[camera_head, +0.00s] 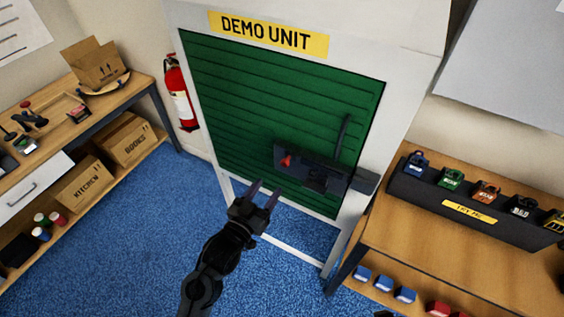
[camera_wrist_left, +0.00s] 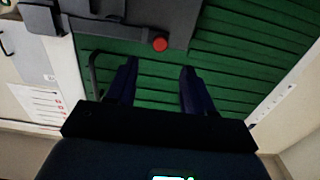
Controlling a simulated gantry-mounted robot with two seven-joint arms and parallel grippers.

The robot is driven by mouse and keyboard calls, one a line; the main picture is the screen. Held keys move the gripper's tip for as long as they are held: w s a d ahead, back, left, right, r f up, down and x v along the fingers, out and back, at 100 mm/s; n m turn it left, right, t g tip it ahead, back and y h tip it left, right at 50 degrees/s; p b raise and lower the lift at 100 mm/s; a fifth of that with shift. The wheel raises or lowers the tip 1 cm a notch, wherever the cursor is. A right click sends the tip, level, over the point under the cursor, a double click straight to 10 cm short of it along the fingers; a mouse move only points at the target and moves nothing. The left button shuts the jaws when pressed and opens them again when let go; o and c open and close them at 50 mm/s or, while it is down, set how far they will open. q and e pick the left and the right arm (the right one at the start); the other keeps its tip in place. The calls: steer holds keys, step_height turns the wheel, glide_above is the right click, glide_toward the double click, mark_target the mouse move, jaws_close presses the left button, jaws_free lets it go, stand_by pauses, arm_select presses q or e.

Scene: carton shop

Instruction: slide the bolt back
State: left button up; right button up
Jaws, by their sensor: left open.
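The bolt is a dark unit (camera_head: 316,174) on the lower right of a green slatted door (camera_head: 250,100), with a red knob (camera_head: 286,161) at its left end. A dark catch block (camera_head: 364,181) sits on the white frame to its right. My left gripper (camera_head: 265,190) is open and empty, below and left of the red knob and apart from it. In the left wrist view the red knob (camera_wrist_left: 159,44) shows beyond and between the two fingertips (camera_wrist_left: 158,66).
A dark curved handle (camera_head: 342,136) is on the door above the bolt. A wooden shelf with padlocks (camera_head: 450,180) stands at the right. A workbench (camera_head: 85,110) with boxes is at the left, and a fire extinguisher (camera_head: 180,92) hangs beside the door. Blue carpet (camera_head: 130,240) is clear in front.

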mark_target(283, 165)
arm_select(q)
steer(key=p+x, duration=0.1)
steer(key=x, duration=0.6)
steer(key=shift+w+d+r, duration=0.1)
steer(key=shift+w+d, duration=0.05)
steer(key=shift+w, duration=0.2)
steer(key=shift+x, duration=0.85)
jaws_close()
